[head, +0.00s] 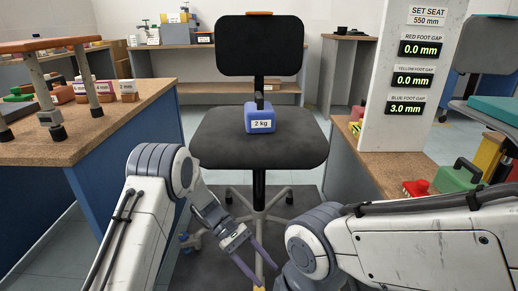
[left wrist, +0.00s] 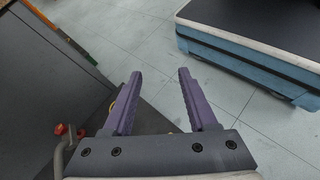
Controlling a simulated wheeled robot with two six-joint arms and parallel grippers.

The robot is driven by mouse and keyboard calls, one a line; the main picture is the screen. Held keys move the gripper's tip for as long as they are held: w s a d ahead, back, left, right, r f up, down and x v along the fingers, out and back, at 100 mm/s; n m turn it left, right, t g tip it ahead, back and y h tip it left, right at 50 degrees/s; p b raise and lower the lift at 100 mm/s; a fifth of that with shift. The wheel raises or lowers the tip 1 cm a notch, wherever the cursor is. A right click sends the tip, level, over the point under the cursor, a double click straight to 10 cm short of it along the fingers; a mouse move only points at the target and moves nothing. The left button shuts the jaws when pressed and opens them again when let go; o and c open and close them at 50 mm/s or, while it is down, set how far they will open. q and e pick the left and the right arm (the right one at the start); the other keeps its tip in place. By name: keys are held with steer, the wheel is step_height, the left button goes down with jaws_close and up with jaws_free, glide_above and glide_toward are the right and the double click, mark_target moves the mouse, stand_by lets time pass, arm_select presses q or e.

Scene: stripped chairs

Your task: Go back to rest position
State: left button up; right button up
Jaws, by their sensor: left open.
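My left gripper (head: 266,272) hangs low in front of the chair (head: 225,150), its purple fingers pointing down and apart. In the left wrist view the left gripper (left wrist: 159,74) is open, with nothing between its fingers and tiled floor beyond. My right arm reaches in from the right in the head view, but its gripper is not in view. The black chair stands on a star base, with a blue 2 kg weight (head: 260,120) on its seat.
A wooden bench (head: 100,135) at left holds a stool and small blocks. At right, a bench (head: 395,172) carries a white gauge panel (head: 400,120) reading 0.0, 0.0 and 3.0 mm, and a green weight (head: 458,176). A blue-edged platform (left wrist: 240,55) lies at upper right in the wrist view.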

arm_select(q)
steer(key=s+a+r+m+t+y+p, duration=0.2)
steer(key=s+r+m+t+y+p, duration=0.35)
steer(key=s+r, duration=0.6)
steer(key=s+a+r+m+t+y+p, duration=0.25)
steer(key=s+r+m+p, duration=0.5)
steer(key=r, duration=0.65)
step_height(320, 180, up, 38)
steer(key=s+m+p, duration=0.1)
steer(key=p, duration=3.5)
steer(key=shift+s+a+m+y, duration=0.3)
steer(key=shift+s+a+m, duration=0.05)
steer(key=shift+a+m, duration=0.05)
